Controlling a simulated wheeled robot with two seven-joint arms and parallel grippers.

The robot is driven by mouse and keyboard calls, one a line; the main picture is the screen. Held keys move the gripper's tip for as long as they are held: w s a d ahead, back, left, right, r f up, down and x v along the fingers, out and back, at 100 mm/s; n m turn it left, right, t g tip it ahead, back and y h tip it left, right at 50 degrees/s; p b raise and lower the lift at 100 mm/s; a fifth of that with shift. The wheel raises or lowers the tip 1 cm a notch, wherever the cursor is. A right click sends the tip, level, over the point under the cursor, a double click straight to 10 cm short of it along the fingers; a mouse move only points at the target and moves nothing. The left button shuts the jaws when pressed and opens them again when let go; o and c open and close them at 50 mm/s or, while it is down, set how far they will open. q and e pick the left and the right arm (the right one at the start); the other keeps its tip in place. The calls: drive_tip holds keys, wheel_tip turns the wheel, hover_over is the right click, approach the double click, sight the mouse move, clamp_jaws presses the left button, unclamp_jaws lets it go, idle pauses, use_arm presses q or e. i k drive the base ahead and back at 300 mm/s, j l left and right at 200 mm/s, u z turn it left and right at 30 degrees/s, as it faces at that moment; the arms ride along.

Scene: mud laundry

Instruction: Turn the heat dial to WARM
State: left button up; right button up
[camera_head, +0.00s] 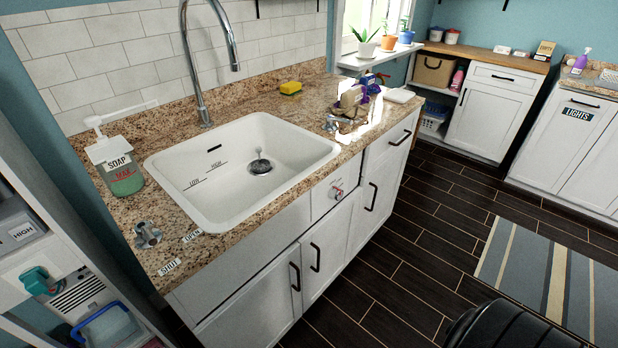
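Two dials could be the heat dial, and I cannot tell which it is. A small round dial (337,192) with red on it sits on a white panel of the sink cabinet front, under the counter edge; its markings are too small to read. No WARM mark is readable in this view. Neither of my grippers shows in the head view.
A white sink (240,170) is set in the granite counter, with a soap bottle (118,165) and a metal tap handle (147,235) beside SHUT and OPEN labels. Black cabinet handles (315,257) stick out below. A striped rug (555,275) lies on the open dark floor.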

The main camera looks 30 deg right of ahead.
sight(335, 192)
drive_tip(key=z, duration=1.3)
drive_tip(key=u, duration=0.15)
